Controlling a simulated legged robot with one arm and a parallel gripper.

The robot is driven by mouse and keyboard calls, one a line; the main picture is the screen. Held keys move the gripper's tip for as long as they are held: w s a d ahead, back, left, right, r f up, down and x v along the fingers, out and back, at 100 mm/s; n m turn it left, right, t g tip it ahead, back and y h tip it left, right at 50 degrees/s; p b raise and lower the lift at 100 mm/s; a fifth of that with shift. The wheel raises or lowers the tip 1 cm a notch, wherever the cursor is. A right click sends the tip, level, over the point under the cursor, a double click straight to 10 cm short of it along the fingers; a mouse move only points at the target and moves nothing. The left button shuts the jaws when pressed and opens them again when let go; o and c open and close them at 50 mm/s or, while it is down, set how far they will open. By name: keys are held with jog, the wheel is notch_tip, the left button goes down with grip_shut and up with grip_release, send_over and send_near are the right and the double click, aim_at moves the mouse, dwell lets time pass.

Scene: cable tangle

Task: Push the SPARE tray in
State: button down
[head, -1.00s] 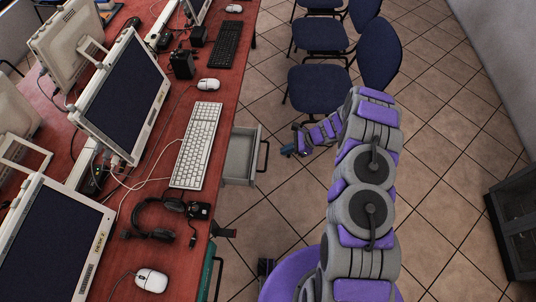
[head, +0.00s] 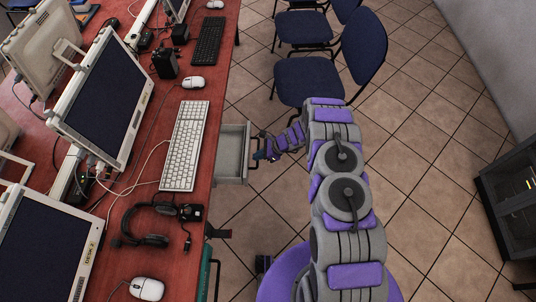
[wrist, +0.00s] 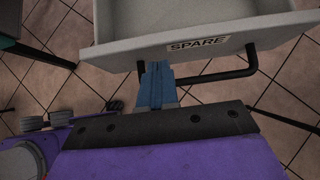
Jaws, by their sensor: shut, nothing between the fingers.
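The SPARE tray (head: 231,156) is a grey open drawer that sticks out from under the desk's right edge in the head view. In the wrist view its front panel (wrist: 120,47) shows a label reading SPARE and a black bar handle (wrist: 215,76). The part of the tray that shows inside is empty. My gripper (wrist: 156,76) is shut and empty, with its blue fingers at the front panel, beside the left part of the handle. I cannot tell whether the fingertips touch the panel. In the head view my gripper (head: 262,154) is at the tray's front.
The red desk (head: 205,100) carries a white keyboard (head: 185,146), a headset (head: 150,220), mice, monitors and loose cables. Blue chairs (head: 310,80) stand on the tiled floor beyond my arm. A dark cabinet (head: 510,200) stands at the right. Tiled floor between is clear.

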jog(key=shift+a, duration=0.75)
jog(key=a, duration=1.2)
jog(key=shift+w+a, duration=0.1)
jog(key=shift+w, duration=0.05)
jog(key=shift+w+a+r, duration=0.1)
jog(key=shift+a+r, duration=0.05)
jog(key=shift+a, duration=0.35)
